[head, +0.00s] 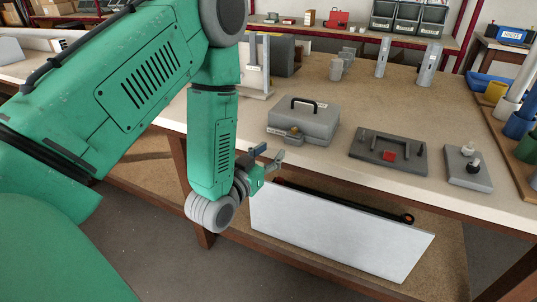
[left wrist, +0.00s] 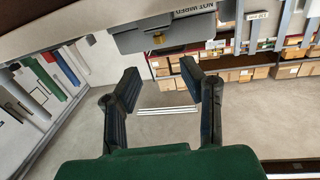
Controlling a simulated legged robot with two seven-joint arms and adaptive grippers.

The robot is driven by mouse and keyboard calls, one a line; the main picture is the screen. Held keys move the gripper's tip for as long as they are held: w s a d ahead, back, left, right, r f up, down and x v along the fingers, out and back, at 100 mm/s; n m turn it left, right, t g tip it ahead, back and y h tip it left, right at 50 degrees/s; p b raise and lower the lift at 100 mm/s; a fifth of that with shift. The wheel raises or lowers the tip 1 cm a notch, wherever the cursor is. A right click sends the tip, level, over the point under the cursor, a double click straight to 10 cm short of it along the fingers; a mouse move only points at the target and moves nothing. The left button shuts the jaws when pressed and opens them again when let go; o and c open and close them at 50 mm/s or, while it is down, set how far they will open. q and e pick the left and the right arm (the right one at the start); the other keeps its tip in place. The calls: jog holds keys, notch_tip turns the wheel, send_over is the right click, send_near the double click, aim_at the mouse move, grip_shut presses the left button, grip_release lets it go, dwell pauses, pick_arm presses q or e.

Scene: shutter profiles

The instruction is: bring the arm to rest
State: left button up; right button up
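My left arm (head: 212,140) is green and comes in from the left in the head view, bent downward in front of the workbench. My left gripper (head: 268,158) is at the bench's front edge, near the grey case with a black handle (head: 305,122). Its two fingers stand apart with nothing between them. The left wrist view also shows the open, empty gripper (left wrist: 160,72), with a grey case (left wrist: 165,34) beyond it at the top. My right gripper is in neither view.
The workbench (head: 230,110) holds a dark plate with a red block (head: 388,151), a grey block with knobs (head: 468,168) and grey upright profiles (head: 427,65). A pale panel (head: 340,235) stands below its front edge, close to the gripper. Shelves with bins (head: 395,18) stand behind.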

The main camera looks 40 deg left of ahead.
pick_arm(q)
jog(key=shift+s, duration=0.5)
jog(key=s+d+f+m+g+h, duration=0.1)
jog(key=s+d+f+g, duration=0.3)
jog(key=f, duration=0.4)
jog(key=s+d+f+g+h, duration=0.1)
jog(key=s+d+f+g, duration=0.1)
jog(key=s+f+g, duration=0.45)
jog(key=s+d+f+g, duration=0.1)
jog(key=s+f+g, duration=0.2)
jog(key=s, duration=0.5)
jog(key=s+d+f+g, duration=0.1)
jog(key=s+f+g, duration=0.3)
jog(key=s+f, duration=0.2)
jog(key=s, duration=0.2)
jog(key=shift+s+f, duration=0.2)
jog(key=shift+s, duration=0.2)
jog(key=shift+w, duration=0.1)
